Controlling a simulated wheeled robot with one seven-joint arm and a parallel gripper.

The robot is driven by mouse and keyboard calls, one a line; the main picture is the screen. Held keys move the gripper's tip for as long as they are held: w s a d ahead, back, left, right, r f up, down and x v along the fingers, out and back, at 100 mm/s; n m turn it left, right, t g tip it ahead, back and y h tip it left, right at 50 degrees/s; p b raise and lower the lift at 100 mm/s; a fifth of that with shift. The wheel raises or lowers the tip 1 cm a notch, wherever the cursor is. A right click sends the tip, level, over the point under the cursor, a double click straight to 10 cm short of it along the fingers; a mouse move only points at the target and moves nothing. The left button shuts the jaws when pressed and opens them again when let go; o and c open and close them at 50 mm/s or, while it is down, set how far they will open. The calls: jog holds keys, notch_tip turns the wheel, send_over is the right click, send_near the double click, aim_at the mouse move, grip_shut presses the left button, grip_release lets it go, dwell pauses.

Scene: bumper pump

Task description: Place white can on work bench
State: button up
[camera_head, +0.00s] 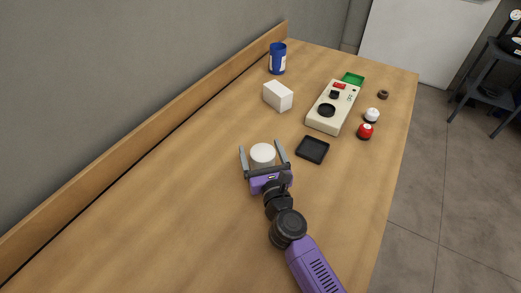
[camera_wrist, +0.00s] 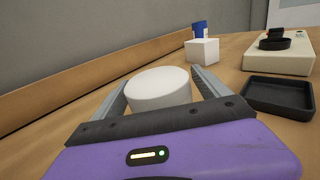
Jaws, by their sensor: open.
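The white can (camera_head: 262,153) stands upright on the wooden work bench (camera_head: 190,190). It also shows in the wrist view (camera_wrist: 158,87), where its lower part is hidden behind the gripper body. My gripper (camera_head: 263,149) is open, with one finger on each side of the can. In the wrist view the fingers (camera_wrist: 160,85) flank the can; the right finger looks close to it, and I cannot tell whether it touches.
A black square tray (camera_head: 312,149) lies to the right of the can. Beyond are a white box (camera_head: 278,96), a blue can (camera_head: 278,58), a beige device (camera_head: 332,108), a green tray (camera_head: 353,78), a brown ring (camera_head: 383,94), a white-topped item (camera_head: 372,115) and a red one (camera_head: 365,131). The bench's left side is clear.

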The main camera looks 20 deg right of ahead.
jog(key=s, duration=0.3)
jog(key=s+a, duration=0.1)
jog(key=s, duration=0.3)
jog(key=s+b, duration=0.1)
jog(key=s, duration=0.2)
jog(key=shift+s+a+f, duration=0.15)
jog(key=shift+a, duration=0.15)
jog(key=shift+s+a, duration=0.1)
jog(key=shift+s, duration=0.6)
jog(key=shift+n, duration=0.5)
jog(key=s+r+m+g+y, duration=0.1)
jog(key=s+r+m, duration=0.1)
jog(key=s+m, duration=1.4)
jog(key=s+d+r+m+g+y, duration=0.1)
jog(key=s+r+m+g, duration=0.1)
jog(key=s+m, duration=1.4)
jog(key=r+m, duration=0.1)
jog(key=m, duration=0.2)
jog(key=shift+s+r+y, duration=0.15)
jog(key=shift+s+y, duration=0.2)
jog(key=shift+y, duration=0.05)
